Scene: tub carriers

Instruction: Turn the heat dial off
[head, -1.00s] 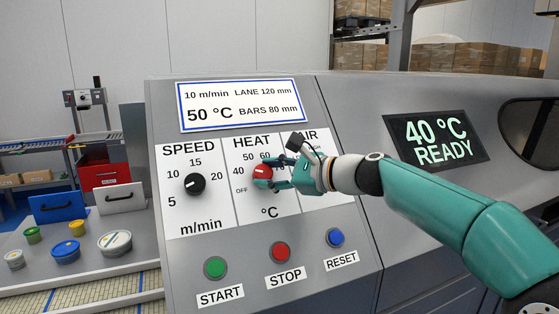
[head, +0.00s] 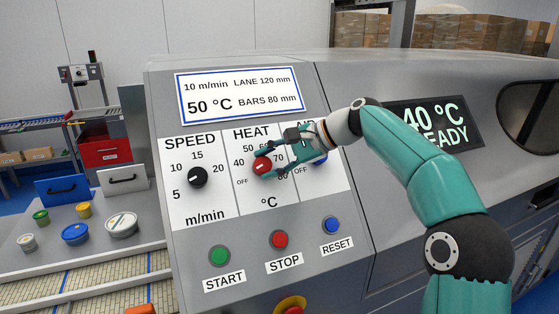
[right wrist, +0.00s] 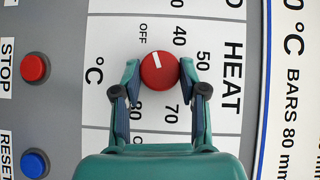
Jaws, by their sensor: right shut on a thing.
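The red heat dial (head: 262,167) sits on the white HEAT panel, between the SPEED and AIR panels. Its white mark points toward OFF, as the right wrist view of the dial (right wrist: 160,70) shows. My right gripper (head: 265,163) is shut on the dial, reaching in from the right. In the right wrist view, the fingers of my right gripper (right wrist: 160,76) lie on opposite sides of the dial. My left gripper is not in view.
The black speed dial (head: 197,177) is to the left, and the blue air dial (head: 321,158) is partly behind my gripper. Below are the green start button (head: 219,256), red stop button (head: 279,239) and blue reset button (head: 331,225). Several tubs stand at the left.

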